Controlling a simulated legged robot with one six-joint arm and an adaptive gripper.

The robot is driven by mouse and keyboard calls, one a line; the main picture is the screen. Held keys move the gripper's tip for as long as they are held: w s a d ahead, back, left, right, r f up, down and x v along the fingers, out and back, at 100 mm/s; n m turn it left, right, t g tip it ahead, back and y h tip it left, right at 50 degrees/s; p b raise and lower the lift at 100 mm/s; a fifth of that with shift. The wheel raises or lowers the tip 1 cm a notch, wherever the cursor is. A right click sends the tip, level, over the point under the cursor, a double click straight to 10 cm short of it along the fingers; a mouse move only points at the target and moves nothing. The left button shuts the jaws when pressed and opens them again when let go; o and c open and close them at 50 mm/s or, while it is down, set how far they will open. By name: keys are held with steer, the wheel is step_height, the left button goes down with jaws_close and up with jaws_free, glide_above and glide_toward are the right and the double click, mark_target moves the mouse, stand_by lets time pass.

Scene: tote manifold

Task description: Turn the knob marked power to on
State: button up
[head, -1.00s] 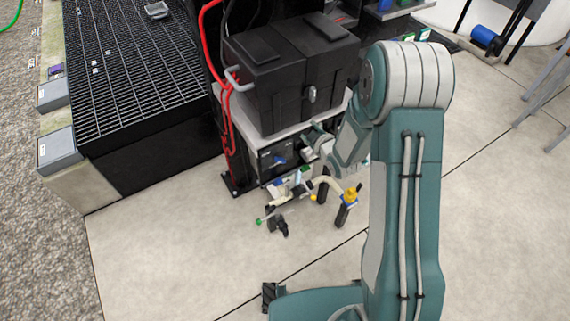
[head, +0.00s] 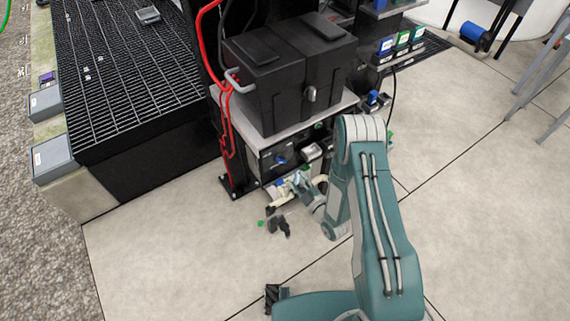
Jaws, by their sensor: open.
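A dark control panel (head: 268,154) sits under the shelf that carries the black case. A blue knob (head: 280,160) shows on its front. Its marking is too small to read, so I cannot tell whether it is the power knob or how it is set. My gripper (head: 297,184) is at the end of the folded arm, low and just in front of the panel, slightly right of and below the blue knob in the picture. It is open and seems apart from the knob. Its fingertips are small and hard to make out among the fittings there.
The black case (head: 290,75) stands on a pale shelf above the panel. Red hoses (head: 226,110) run down its left side. A small dark fitting (head: 280,227) shows near the floor. A black grating (head: 130,60) lies left. The floor at right is mostly clear.

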mark_target(283, 163)
steer(key=x, duration=0.7)
steer(key=shift+w+a, duration=0.1)
steer(key=shift+a, duration=0.2)
steer(key=shift+w+a, duration=0.15)
steer(key=shift+w, duration=0.25)
jaws_close()
